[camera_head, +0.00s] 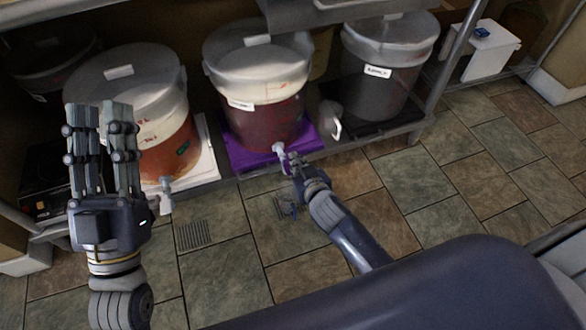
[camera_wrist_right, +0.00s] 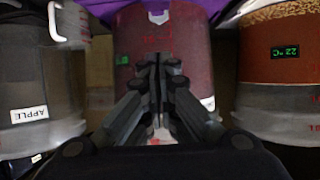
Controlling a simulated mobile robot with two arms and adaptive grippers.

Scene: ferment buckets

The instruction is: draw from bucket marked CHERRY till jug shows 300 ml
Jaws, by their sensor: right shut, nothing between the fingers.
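The middle bucket (camera_head: 262,120) holds dark red liquid and stands on a purple mat (camera_head: 236,157). Its front label (camera_head: 240,105) is too small to read. Its pale tap (camera_head: 280,153) points to the front. My right gripper (camera_head: 292,163) is at this tap, shut and empty; whether it touches the tap is unclear. In the right wrist view its fingers (camera_wrist_right: 157,68) are together before the red bucket (camera_wrist_right: 190,50). What seems a clear jug with a white handle (camera_head: 336,128) is between the middle and right buckets; its level is unreadable. My left gripper (camera_head: 101,112) is open and empty.
The right bucket (camera_head: 385,80) is labelled APPLE (camera_wrist_right: 29,114). The left bucket (camera_head: 165,120) has orange liquid and a front tap (camera_head: 166,193). A metal shelf post (camera_head: 447,65) stands beside the APPLE bucket.

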